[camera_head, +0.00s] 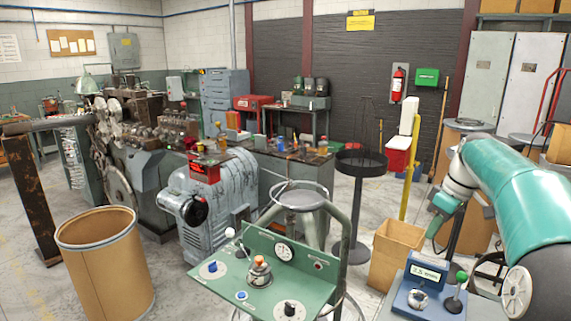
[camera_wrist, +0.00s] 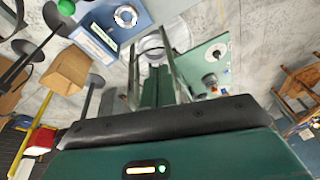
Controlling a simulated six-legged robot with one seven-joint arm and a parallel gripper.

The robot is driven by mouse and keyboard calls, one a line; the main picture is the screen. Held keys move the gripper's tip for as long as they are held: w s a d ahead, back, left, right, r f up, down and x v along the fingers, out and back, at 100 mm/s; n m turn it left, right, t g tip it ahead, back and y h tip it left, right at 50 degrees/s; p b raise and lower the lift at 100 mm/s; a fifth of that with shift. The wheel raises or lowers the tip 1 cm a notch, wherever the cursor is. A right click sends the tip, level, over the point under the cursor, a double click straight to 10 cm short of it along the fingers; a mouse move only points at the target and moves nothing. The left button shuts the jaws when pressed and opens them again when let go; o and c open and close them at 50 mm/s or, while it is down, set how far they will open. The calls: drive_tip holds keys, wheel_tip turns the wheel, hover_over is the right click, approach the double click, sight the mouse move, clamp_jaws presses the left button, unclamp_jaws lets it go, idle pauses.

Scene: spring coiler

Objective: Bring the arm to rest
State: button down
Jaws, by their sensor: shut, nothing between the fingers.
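My arm reaches in from the right edge of the head view, teal with a dark elbow. It bends down to my gripper (camera_head: 433,232), which is small there and partly hard to make out. The gripper hangs above the floor between a cardboard box and a blue control box, apart from both. In the wrist view my gripper (camera_wrist: 158,72) shows as dark green fingers close together beyond the black-edged green housing. It is shut, with nothing held.
A green control panel (camera_head: 262,278) with knobs and a gauge stands in front. The blue control box (camera_head: 428,291) with a green-knobbed lever is below my arm. A cardboard box (camera_head: 395,246), a fibre drum (camera_head: 105,262) and the coiler machine (camera_head: 125,130) stand around. Grey floor shows between them.

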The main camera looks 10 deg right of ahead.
drive_tip(key=s+a+r+m+t+h, duration=0.1)
drive_tip(key=s+a+m, duration=0.1)
drive_tip(key=s+a, duration=0.55)
drive_tip(key=s+a+m+h, duration=0.1)
drive_tip(key=s+a, duration=0.3)
drive_tip(key=a, duration=0.7)
drive_tip(key=s+a+f+m+t, duration=0.1)
drive_tip(key=s+a+f+m, duration=0.1)
drive_tip(key=s, duration=0.4)
drive_tip(key=s+a+f+m+t, duration=0.1)
drive_tip(key=s+a+f, duration=0.4)
drive_tip(key=s, duration=0.2)
drive_tip(key=shift+s+f+m+t, duration=0.2)
drive_tip(key=shift+f+m+t, duration=0.1)
drive_tip(key=shift+m, duration=0.1)
